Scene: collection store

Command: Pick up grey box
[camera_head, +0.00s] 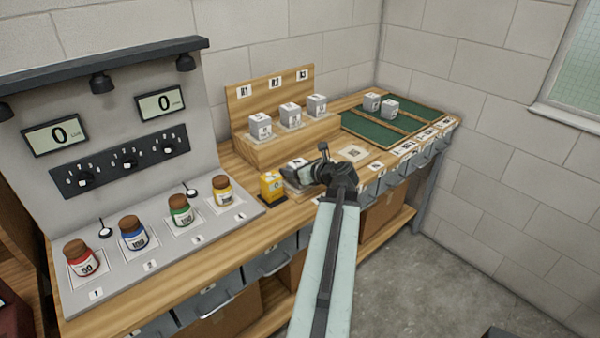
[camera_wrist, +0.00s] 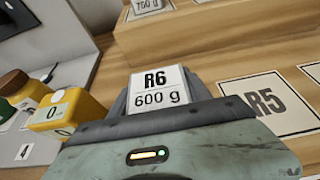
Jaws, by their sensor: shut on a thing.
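A grey box (camera_head: 297,165) stands low over the wooden bench, partly hidden by my gripper (camera_head: 312,172). In the wrist view the box (camera_wrist: 155,90) shows a white label reading R6, 600 g. My gripper (camera_wrist: 156,104) is shut on it, with one dark finger on each side. The box's lower part is hidden behind the gripper body. I cannot tell whether the box touches the bench.
Three grey boxes (camera_head: 290,116) stand on a wooden step behind. Two more (camera_head: 388,108) sit on green mats (camera_head: 420,115) at the right. A yellow device (camera_head: 271,187) is close on the left, beside several capped bottles (camera_head: 181,210). An R5 card (camera_wrist: 268,104) lies bare.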

